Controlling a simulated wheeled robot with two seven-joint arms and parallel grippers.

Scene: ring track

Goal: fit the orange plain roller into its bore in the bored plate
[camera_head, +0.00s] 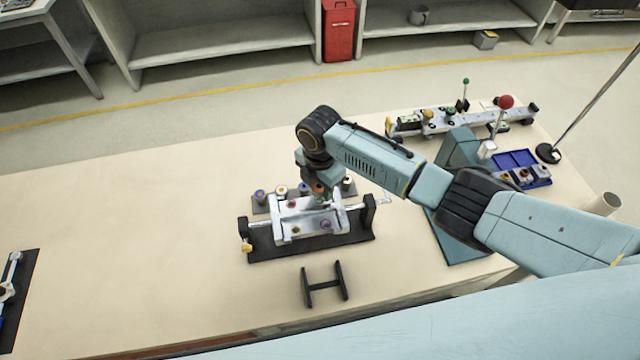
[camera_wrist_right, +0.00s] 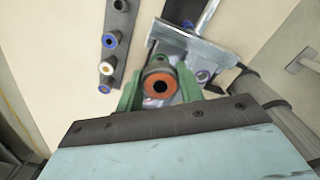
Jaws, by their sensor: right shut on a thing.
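My right gripper (camera_head: 319,186) is shut on the orange plain roller (camera_wrist_right: 161,87), whose orange ring and dark centre face the camera in the right wrist view. In the head view the roller shows only as a small orange patch under the wrist. The bored plate (camera_head: 285,230) is a pale metal block in a black-based fixture, below the gripper in the picture. It also shows past the fingers in the right wrist view (camera_wrist_right: 185,43). The gripper and roller are at the plate's far edge; whether they touch it I cannot tell. My left gripper is not in view.
A dark rack (camera_wrist_right: 118,48) holds several rollers with blue, white and dark ends behind the plate. A black H-shaped stand (camera_head: 324,286) lies in front. At the right are a blue tray (camera_head: 518,160) and a long rail fixture (camera_head: 465,120). The left table is mostly clear.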

